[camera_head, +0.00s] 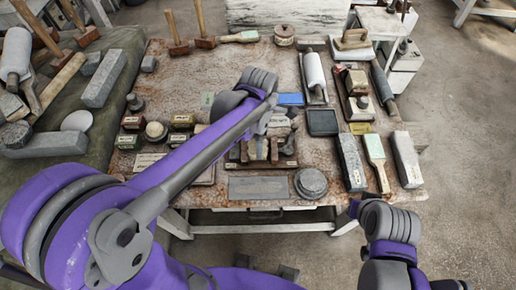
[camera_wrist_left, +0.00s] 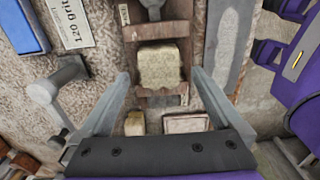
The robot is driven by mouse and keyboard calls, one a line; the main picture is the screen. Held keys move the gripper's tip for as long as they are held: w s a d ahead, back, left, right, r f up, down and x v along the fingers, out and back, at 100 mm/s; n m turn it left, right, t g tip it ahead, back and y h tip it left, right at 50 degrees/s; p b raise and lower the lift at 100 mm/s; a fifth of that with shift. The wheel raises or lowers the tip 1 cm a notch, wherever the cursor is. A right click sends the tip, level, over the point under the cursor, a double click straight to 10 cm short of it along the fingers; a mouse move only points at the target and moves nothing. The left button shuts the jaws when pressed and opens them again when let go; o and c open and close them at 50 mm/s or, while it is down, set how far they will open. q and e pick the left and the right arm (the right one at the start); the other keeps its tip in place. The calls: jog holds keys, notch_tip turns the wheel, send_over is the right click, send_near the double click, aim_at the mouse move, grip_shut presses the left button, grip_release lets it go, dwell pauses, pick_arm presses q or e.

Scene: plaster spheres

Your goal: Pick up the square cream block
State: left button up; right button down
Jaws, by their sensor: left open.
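The square cream block (camera_wrist_left: 160,68) sits in a brown wooden holder (camera_wrist_left: 158,31) in the wrist view, with its rough top facing the camera. My left gripper (camera_wrist_left: 161,76) is open and empty. Its two fingers stand either side of the block, with gaps visible on both sides; I cannot tell their height above it. In the head view the holder (camera_head: 289,163) lies near the table's front, partly behind my left arm, and I cannot pick out the block surely there.
Two smaller blocks, one tan (camera_wrist_left: 135,123) and one pale with a reddish edge (camera_wrist_left: 186,122), lie close below the cream block. A grey cylindrical-headed tool (camera_wrist_left: 45,92) is left of the fingers. The table (camera_head: 225,67) is crowded with tools and stones.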

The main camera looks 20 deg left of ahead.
pick_arm(q)
jog(key=f, duration=0.5)
jog(key=shift+a+f, duration=0.15)
jog(key=shift+a, duration=0.05)
grip_shut()
dwell(0.3)
